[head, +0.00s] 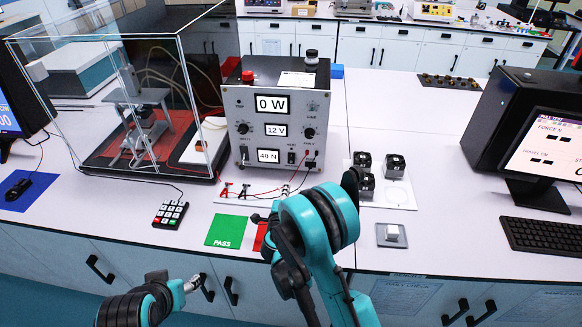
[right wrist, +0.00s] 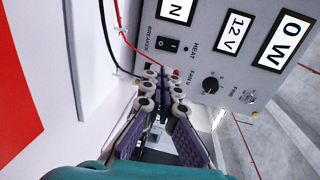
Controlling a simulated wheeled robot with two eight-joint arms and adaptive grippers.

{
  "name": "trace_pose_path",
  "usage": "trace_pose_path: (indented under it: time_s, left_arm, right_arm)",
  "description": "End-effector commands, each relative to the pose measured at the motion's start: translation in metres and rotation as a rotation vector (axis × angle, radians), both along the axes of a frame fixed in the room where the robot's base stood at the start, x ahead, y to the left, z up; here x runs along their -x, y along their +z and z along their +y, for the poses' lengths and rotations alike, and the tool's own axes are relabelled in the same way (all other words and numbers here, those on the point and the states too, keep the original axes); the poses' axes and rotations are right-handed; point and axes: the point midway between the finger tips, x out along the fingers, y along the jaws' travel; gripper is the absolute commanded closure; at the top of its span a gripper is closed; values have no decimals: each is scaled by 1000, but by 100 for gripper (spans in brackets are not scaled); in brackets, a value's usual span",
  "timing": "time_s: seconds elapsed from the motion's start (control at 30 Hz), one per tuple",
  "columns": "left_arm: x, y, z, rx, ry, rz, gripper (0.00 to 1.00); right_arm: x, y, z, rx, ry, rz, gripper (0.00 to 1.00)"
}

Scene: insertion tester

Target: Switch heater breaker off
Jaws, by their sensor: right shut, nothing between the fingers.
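The grey tester box (head: 232,105) stands upright on the bench in the head view, with readouts 0 W, 12 V and 40 N. Its breaker is a small black rocker switch (right wrist: 168,45) labelled BREAKER, next to the HEAT label in the right wrist view. Which side is pressed in I cannot tell. My right gripper (right wrist: 163,80) is shut and empty, its fingertips close to the panel's lower edge, just beside the rocker. Whether they touch the panel is unclear. In the head view my right arm largely hides this gripper.
Red and black leads run by the panel. A clear enclosure (head: 115,100) stands left of the box. A keypad (head: 171,214) and green PASS pad (head: 226,231) lie in front. A white tray (head: 398,193) with several dark blocks lies right; a monitor (head: 545,146) stands beyond.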

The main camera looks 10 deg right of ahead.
Motion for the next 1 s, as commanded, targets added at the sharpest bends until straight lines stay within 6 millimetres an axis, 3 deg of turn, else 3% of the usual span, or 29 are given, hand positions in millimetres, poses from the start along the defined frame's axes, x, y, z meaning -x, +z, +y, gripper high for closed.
trace_pose_path:
  time_s: [0.27, 0.7, 1.0]
  left_arm:
    - [0, 0, 0, 0, 0, 0, 48]
    - [0, -21, 0, 0, 0, 0, 48]
    - [0, -32, 0, 0, 0, 0, 48]
  right_arm:
    - [-14, -2, -5, 1, 0, -1, 100]
    - [-98, -18, -33, 1, -1, -2, 100]
    - [-129, -22, -42, 1, 1, -2, 100]
